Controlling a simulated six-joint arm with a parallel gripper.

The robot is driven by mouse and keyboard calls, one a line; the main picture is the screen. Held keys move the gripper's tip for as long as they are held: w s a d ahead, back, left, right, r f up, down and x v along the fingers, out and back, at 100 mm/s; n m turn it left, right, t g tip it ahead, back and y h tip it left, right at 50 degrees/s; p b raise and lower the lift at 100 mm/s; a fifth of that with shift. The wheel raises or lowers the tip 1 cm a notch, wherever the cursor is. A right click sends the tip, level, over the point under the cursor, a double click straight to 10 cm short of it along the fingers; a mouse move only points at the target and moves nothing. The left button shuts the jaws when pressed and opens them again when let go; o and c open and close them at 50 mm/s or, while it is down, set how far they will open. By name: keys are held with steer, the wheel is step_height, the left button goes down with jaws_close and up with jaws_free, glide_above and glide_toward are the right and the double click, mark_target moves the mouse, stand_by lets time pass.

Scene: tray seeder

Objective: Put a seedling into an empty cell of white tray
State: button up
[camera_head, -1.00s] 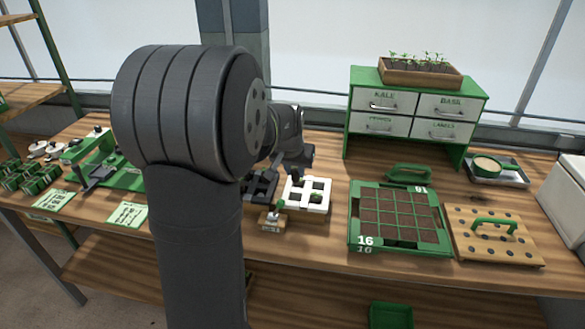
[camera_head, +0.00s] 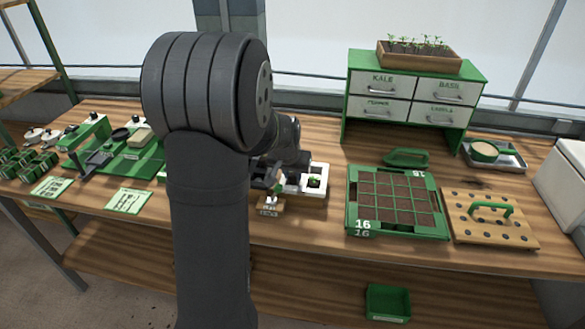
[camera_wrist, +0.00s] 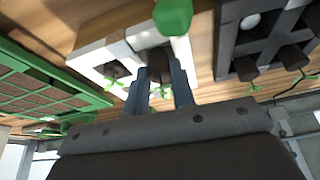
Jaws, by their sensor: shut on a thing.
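The white tray (camera_wrist: 92,53) lies below my gripper in the wrist view; its right part also shows in the head view (camera_head: 324,175). One cell, left of my fingers in the wrist view, holds a seedling (camera_wrist: 112,72) with a dark plug. My gripper (camera_wrist: 160,80) is shut on another seedling (camera_wrist: 157,64), its dark plug between the fingertips and its leaves nearer the palm. This plug is at a cell of the white tray beside the filled one; I cannot tell how deep it sits. In the head view my arm hides most of the gripper.
A dark tray (camera_wrist: 225,50) with several plugs stands close by the white tray. A green knob (camera_wrist: 173,16) rises close to my fingertips. The green-framed 16-cell tray (camera_head: 352,208) and a holed wooden board (camera_head: 490,235) stand to the right.

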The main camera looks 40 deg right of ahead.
steer(key=shift+f, duration=0.25)
steer(key=o, duration=1)
steer(key=shift+r, duration=0.1)
steer(key=v, duration=1.7)
steer(key=shift+s+r, duration=0.1)
